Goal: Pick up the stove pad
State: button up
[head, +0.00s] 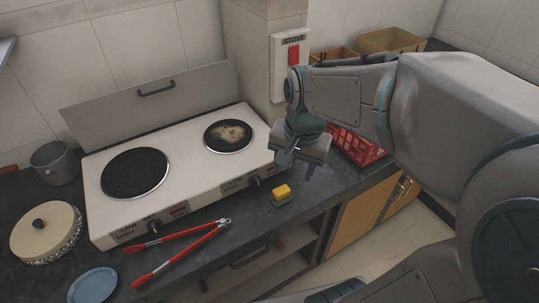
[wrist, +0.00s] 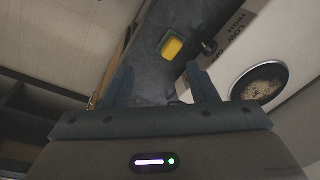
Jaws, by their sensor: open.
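The stove pad appears to be the small yellow and green sponge (head: 282,194), lying on the dark counter in front of the stove's right knob. It also shows in the wrist view (wrist: 173,47), ahead of the fingertips and between their lines. My gripper (head: 297,163) is open and empty, above the counter to the right of the pad and apart from it. In the wrist view the two fingers (wrist: 160,78) are spread wide. The white two-plate stove (head: 180,165) stands behind the pad, with a brown stain on its right plate (head: 228,135).
Red-handled tongs (head: 180,250) lie left of the pad. A blue plate (head: 93,286), a lidded pot (head: 46,231) and a grey bucket (head: 55,162) stand at the left. A red basket (head: 357,146) is behind my gripper. The counter's front edge runs close to the pad.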

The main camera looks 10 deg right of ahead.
jog(key=w+f+m+g, duration=0.1)
jog(key=w+f+m, duration=0.2)
jog(key=w+m, duration=0.4)
jog(key=b, duration=0.1)
send_over(282, 189)
jog(key=shift+m+g, duration=0.3)
jog(key=shift+m, duration=0.1)
jog(key=f, duration=0.8)
jog(key=shift+w+a+f, duration=0.15)
jog(key=shift+w+f, duration=0.1)
jog(key=shift+s+f+b, duration=0.15)
jog(key=shift+f, duration=1.25)
jog(key=shift+s+f+b, duration=0.15)
jog(key=shift+f, duration=1.2)
jog(key=c, duration=1.1)
jog(key=shift+r, duration=0.1)
